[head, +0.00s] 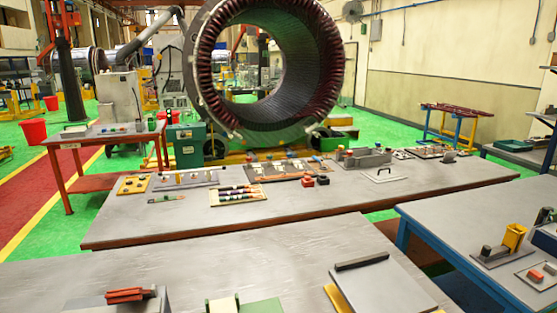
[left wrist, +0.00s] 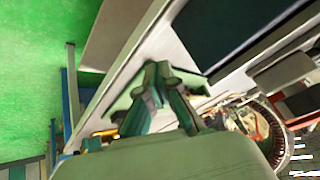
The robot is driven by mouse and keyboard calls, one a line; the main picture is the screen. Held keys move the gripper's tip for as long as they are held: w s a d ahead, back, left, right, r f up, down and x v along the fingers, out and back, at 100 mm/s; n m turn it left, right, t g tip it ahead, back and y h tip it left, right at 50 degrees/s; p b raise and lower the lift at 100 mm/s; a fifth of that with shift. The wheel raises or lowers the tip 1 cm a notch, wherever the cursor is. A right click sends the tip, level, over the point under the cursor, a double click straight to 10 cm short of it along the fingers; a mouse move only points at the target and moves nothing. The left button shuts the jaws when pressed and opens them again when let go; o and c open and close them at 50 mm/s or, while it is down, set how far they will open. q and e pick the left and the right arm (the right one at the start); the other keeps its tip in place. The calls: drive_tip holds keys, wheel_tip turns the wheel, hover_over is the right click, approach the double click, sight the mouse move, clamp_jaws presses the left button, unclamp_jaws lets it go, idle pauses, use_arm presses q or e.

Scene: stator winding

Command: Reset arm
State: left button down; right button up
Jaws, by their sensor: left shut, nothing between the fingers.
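My left gripper (left wrist: 160,76) shows in the left wrist view, its two green-grey fingers closed together with nothing between them. The wide green-grey body of the gripper fills the bottom of that view. The wrist view is strongly tilted, with green floor on the left and a pale edge running diagonally behind the fingers. Neither arm shows in the head view. My right gripper is in neither view.
A grey table (head: 230,262) spans the front, with a flat grey plate (head: 380,290) on it. A longer workbench (head: 340,196) behind it carries small parts and tools. The large stator ring (head: 207,92) stands beyond. A blue-legged table (head: 470,235) is at right, a red table (head: 90,140) at left.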

use_arm(q)
drive_tip(key=s+f+n+g, duration=0.2)
drive_tip(key=s+f+g, duration=0.15)
drive_tip(key=s, duration=0.55)
drive_tip(key=s+a+f+g+b, duration=0.2)
drive_tip(key=f+b, duration=0.5)
drive_tip(key=f, duration=3)
drive_tip(key=s+a+f+b, duration=0.1)
drive_tip(key=s+f+b, duration=0.2)
drive_tip(key=s+f, duration=1.2)
drive_tip(key=shift+s+a+f+g, duration=0.15)
drive_tip(key=shift+s+a+g, duration=0.15)
drive_tip(key=shift+a+g, duration=0.05)
